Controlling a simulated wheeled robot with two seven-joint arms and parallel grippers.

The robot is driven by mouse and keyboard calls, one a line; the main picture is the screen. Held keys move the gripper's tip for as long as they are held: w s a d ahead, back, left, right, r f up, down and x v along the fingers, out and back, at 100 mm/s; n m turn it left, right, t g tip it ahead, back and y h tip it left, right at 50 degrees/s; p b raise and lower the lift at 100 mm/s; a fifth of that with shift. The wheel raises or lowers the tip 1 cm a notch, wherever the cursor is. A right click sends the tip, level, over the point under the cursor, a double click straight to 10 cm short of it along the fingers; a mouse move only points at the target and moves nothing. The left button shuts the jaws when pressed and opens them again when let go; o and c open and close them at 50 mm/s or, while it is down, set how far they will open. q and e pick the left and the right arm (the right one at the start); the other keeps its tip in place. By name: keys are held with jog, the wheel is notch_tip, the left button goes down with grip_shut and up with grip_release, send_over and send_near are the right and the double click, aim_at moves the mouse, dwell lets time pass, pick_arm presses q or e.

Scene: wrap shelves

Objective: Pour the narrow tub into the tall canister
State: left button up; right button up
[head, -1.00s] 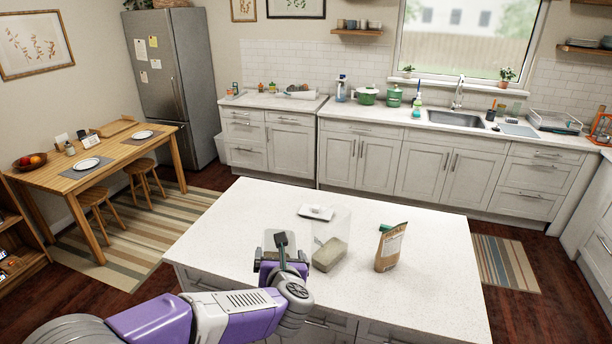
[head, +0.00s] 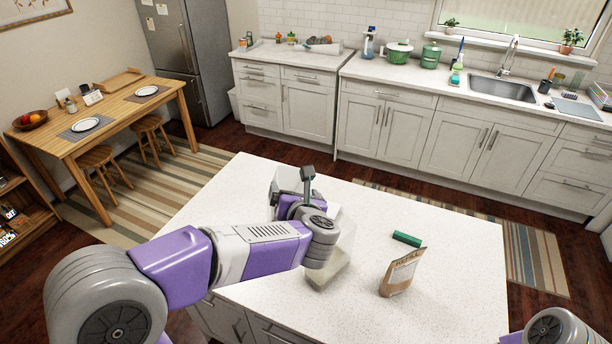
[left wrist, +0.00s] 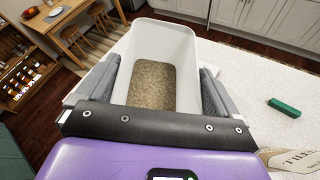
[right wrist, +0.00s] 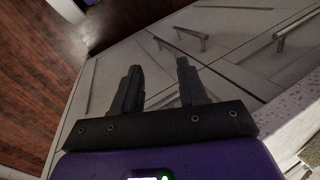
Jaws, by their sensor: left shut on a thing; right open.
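The narrow tub (left wrist: 172,38) is white and open-topped, with brownish grains (left wrist: 152,84) in its bottom. My left gripper (left wrist: 157,84) is shut on it, one finger along each side. In the head view the tub (head: 289,181) shows behind my left gripper, mostly hidden by it. The tall canister (head: 334,268) is clear, with pale brown contents low inside. It stands on the island, partly hidden behind my left forearm and wrist. My right gripper (right wrist: 160,88) is open and empty, low beside grey drawer fronts.
A brown paper refill bag (head: 402,272) stands on the white island top (head: 450,260), right of the canister. A green block (head: 407,238) lies behind the bag. The island's right part is otherwise clear. A dining table (head: 105,113) stands at the left.

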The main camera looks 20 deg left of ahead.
pick_arm(q)
jog(key=shift+s+d+f, duration=0.15)
jog(key=shift+f, duration=0.1)
jog(key=f, duration=0.1)
jog(key=d+f+m+y, duration=0.1)
jog(key=f, duration=0.1)
jog(key=f+m+b, duration=0.1)
jog(key=f, duration=0.1)
jog(key=shift+w+d+f+y, duration=0.2)
jog(key=shift+w+d+y, duration=0.1)
jog(key=shift+w+d, duration=0.1)
jog(key=shift+w+d+f+m+y+p, duration=0.3)
jog(key=shift+d+f+m+y+p, duration=0.25)
jog(key=shift+m+p, duration=0.4)
jog(key=shift+d+f, duration=0.2)
jog(key=shift+d, duration=0.1)
jog(key=shift+w+d+f+m+y+b, duration=0.15)
jog(key=shift+d+f+m+y+b, duration=0.2)
jog(key=shift+m, duration=0.4)
jog(key=shift+w+d+f+m+y+b, duration=0.15)
jog(key=shift+f+m+y, duration=0.2)
jog(key=shift+m, duration=0.35)
